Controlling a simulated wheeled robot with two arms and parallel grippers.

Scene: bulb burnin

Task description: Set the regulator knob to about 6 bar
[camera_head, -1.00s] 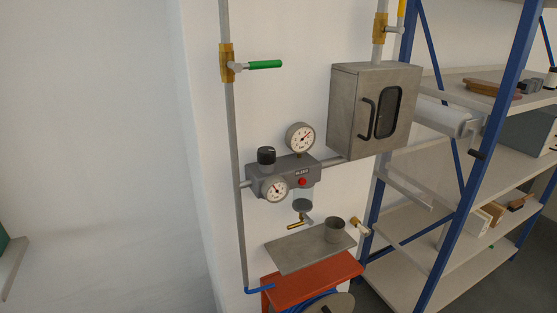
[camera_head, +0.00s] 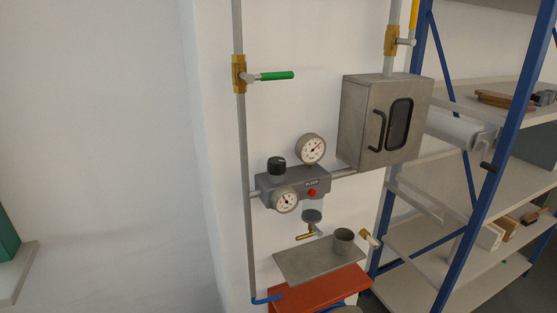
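The regulator knob (camera_head: 277,167) is a black cylinder standing on top of the grey regulator body (camera_head: 296,188) on the wall pipe. A white round gauge (camera_head: 311,149) sits above the body, and a second white gauge (camera_head: 286,201) is on its front. Their readings are too small to make out. A red button (camera_head: 312,192) is on the body's front, beside the lower gauge. Neither of my grippers shows in the head view, and nothing touches the knob.
A green-handled valve (camera_head: 276,76) sticks out above the regulator. A grey metal cabinet (camera_head: 360,125) hangs to the right. Below are a metal shelf (camera_head: 305,262) with a cup (camera_head: 343,240) and a red surface (camera_head: 318,290). Blue-framed shelving (camera_head: 485,170) stands at the right.

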